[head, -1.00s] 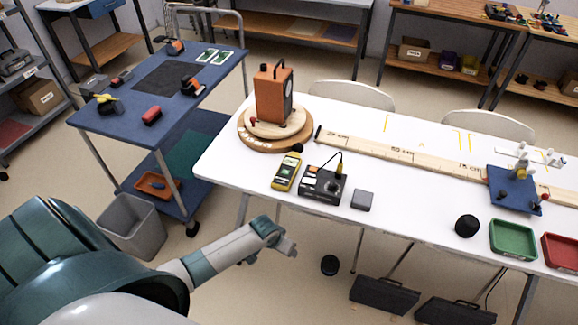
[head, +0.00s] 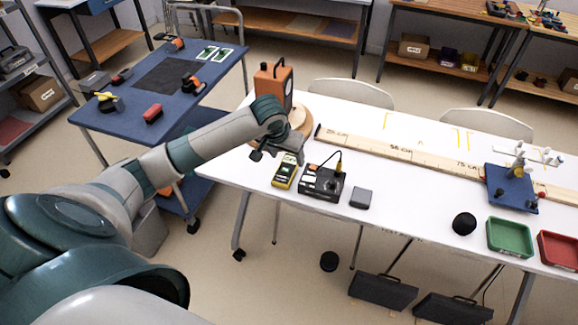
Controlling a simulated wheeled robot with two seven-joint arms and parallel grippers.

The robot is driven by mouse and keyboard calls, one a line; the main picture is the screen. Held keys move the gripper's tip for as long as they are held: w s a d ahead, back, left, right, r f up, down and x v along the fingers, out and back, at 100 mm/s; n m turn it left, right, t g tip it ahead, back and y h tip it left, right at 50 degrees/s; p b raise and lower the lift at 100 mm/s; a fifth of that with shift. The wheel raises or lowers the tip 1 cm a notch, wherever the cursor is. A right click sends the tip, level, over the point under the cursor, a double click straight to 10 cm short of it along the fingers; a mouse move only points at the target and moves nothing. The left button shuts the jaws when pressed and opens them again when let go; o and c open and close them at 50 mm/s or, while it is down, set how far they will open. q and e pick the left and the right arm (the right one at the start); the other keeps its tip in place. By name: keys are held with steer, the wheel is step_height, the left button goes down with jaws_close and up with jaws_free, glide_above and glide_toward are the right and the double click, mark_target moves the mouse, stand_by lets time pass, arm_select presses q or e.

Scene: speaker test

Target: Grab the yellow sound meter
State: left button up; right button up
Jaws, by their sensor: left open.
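The yellow sound meter (head: 285,176) lies on the white table (head: 400,200) near its left front edge, with a dark grey face. Its upper end is hidden behind my left gripper. My left gripper (head: 277,156) is over the table, at the meter's far end and above it. Its fingers are spread, one to the left and one to the right, with nothing seen between them. I cannot tell whether it touches the meter. My right gripper is not in view.
A black device (head: 322,183) with a cable stands just right of the meter, and a small grey box (head: 362,197) is beyond it. An orange speaker (head: 272,80) on a round wooden base stands behind my gripper. A long wooden ruler (head: 400,152) runs to the right.

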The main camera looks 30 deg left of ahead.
arm_select(q)
steer(key=shift+n, duration=0.5)
steer(key=a+r, duration=0.1)
steer(key=w+a+r, duration=0.1)
steer(key=a+r, duration=0.1)
steer(key=r, duration=0.1)
steer(key=shift+w+a+r, duration=0.1)
steer(key=shift+w+a, duration=0.05)
steer(key=shift+w, duration=0.1)
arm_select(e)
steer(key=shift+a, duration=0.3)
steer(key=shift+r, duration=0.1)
arm_select(q)
steer(key=p, duration=0.3)
glide_above(286, 168)
steer(key=f, duration=1.1)
steer(key=shift+w+a+f, duration=0.2)
steer(key=shift+w+a, duration=0.05)
steer(key=shift+w, duration=0.1)
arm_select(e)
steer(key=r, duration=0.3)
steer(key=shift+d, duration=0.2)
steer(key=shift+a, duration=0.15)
